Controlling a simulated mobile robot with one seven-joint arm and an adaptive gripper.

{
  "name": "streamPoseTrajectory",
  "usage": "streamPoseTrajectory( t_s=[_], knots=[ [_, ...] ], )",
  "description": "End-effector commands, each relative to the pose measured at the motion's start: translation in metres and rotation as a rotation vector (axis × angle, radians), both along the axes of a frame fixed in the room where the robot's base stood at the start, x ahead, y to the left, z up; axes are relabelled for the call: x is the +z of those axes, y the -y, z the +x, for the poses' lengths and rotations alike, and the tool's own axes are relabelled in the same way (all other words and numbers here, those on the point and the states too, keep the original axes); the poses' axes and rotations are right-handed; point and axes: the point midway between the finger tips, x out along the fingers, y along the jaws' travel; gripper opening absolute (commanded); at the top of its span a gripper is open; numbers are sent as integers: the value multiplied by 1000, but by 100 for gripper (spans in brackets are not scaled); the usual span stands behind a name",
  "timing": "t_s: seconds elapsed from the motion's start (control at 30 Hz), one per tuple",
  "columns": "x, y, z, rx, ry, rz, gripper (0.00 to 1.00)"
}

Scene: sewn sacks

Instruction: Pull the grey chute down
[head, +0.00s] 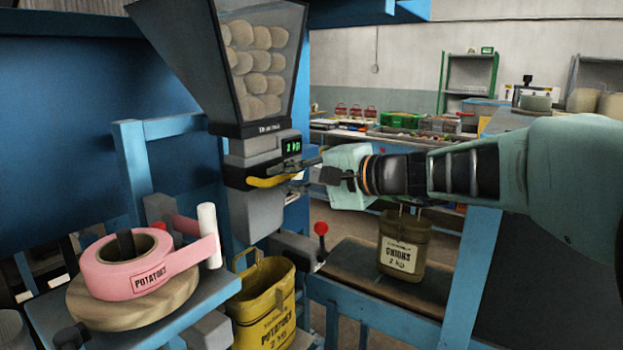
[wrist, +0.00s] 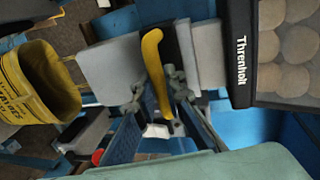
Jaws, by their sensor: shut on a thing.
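The grey chute (head: 250,212) hangs below the hopper's scale block, and it also shows in the wrist view (wrist: 108,68). A yellow handle (head: 270,181) curves across its upper front; in the wrist view the handle (wrist: 155,65) runs between my fingers. My gripper (head: 303,175) reaches in from the right and is shut on this handle. In the wrist view its fingertips (wrist: 158,93) lie on either side of the bar. A yellow potato sack (head: 264,308) stands open-mouthed below the chute, its mouth apart from the chute's lower end.
The hopper (head: 240,65) full of potatoes is above, with a green 2 kg display (head: 291,146). A pink label roll (head: 128,262) sits at left. A red-knobbed lever (head: 321,229) and an onion sack (head: 404,250) on a conveyor (head: 350,268) are at right.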

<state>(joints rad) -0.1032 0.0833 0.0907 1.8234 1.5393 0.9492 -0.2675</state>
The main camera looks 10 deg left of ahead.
Motion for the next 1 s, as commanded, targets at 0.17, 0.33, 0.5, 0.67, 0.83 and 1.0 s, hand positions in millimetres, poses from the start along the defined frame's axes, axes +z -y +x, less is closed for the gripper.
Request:
streamPoseTrajectory(
  t_s=[0.17,0.33,0.5,0.67,0.83,1.0],
  knots=[
    [-37,1,0,-1,0,-1,0],
    [-67,1,0,-1,0,-1,0],
    [-96,1,0,-1,-1,-2,0],
    [-118,1,0,-1,-1,-2,0],
    [-132,1,0,-1,-1,-2,0],
    [-136,0,0,0,-2,-1,0]
  ],
)
